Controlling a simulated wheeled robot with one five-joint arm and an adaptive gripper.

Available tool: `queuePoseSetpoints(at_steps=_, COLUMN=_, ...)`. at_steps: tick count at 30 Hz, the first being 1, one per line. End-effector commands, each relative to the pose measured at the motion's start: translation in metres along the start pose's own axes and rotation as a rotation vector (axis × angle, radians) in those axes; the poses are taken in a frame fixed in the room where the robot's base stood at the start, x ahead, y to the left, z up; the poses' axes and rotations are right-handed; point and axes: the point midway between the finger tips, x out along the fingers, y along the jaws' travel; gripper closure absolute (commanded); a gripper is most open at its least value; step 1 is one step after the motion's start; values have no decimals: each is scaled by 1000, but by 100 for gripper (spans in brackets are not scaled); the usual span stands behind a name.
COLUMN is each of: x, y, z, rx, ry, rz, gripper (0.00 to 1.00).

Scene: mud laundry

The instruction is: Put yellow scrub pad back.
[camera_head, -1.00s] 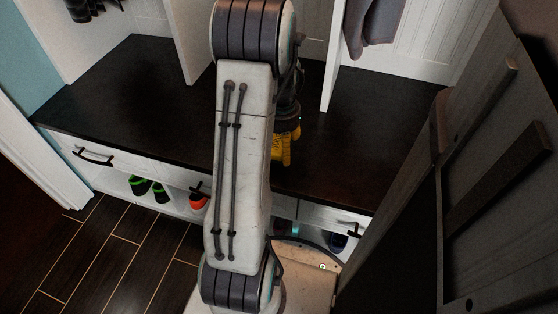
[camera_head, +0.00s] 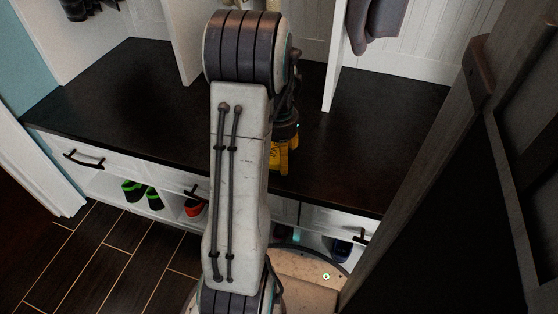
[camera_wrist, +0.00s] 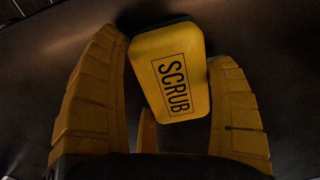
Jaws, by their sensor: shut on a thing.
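The yellow scrub pad (camera_wrist: 170,72) shows in the wrist view, with "SCRUB" in black letters and a dark edge along its top. In the head view my gripper (camera_head: 285,157) is partly hidden behind my arm, over the front part of the dark bench top (camera_head: 350,130). I cannot make out the pad in the head view.
White dividers (camera_head: 333,75) rise from the bench. Below are drawers with black handles (camera_head: 83,160) and cubbies with shoes (camera_head: 135,190). A dark wooden panel (camera_head: 430,190) stands close on the right. Much of the bench top is bare.

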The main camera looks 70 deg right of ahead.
Motion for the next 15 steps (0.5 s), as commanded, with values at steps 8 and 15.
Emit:
queuePoseSetpoints(at_steps=8, x=1, y=0, z=0, rx=0, ry=1, rz=0, gripper=54)
queuePoseSetpoints(at_steps=15, x=4, y=0, z=0, rx=0, ry=0, rz=0, gripper=19)
